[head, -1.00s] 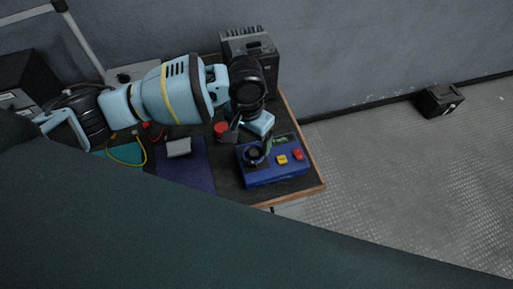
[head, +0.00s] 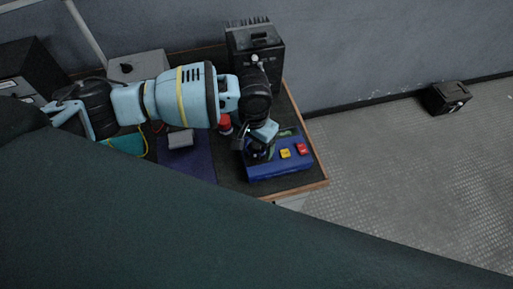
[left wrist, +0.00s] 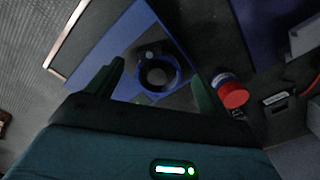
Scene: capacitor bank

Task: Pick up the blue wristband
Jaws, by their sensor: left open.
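A dark blue ring that looks like the blue wristband (left wrist: 178,72) shows in the left wrist view, lying around a round knob on the blue box. My left gripper (left wrist: 157,82) is open, with one finger on each side of the ring and nothing held. In the head view the left gripper (head: 258,146) is over the left part of the blue box (head: 280,170) and hides most of the knob and ring there. I cannot tell whether the fingers touch the ring. My right gripper does not show.
The blue box has a yellow button (head: 286,154) and a red button (head: 302,149). A red-capped item (head: 225,124) stands close to the gripper; it also shows in the left wrist view (left wrist: 233,95). A black finned unit (head: 257,45) stands behind. A grey block (head: 180,139) lies left.

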